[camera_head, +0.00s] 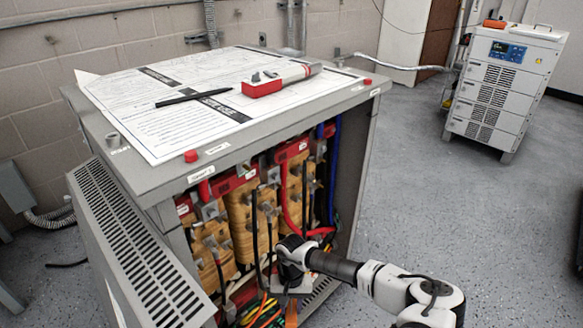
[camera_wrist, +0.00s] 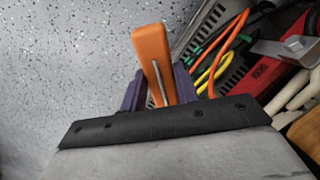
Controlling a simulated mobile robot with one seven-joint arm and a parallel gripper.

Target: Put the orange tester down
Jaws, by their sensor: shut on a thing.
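The orange tester (camera_wrist: 152,52) is held between the two purple fingers of my gripper (camera_wrist: 160,88) in the wrist view. Its free end points away from the gripper, with speckled grey floor behind it. In the camera_head view my gripper (camera_head: 291,292) is low at the open front of the transformer cabinet (camera_head: 362,150), and the orange tester (camera_head: 291,315) shows just below it, cut by the picture's bottom edge. My gripper is shut on the tester. I cannot tell whether the tester touches anything below it.
Orange, yellow and green cables (camera_wrist: 222,60) lie right beside the tester. Paper drawings (camera_head: 190,110), a pen (camera_head: 193,97) and a red-and-white device (camera_head: 280,78) lie on the cabinet top. A vented panel (camera_head: 135,245) leans at left. A white unit (camera_head: 505,95) stands at back right. Floor at right is clear.

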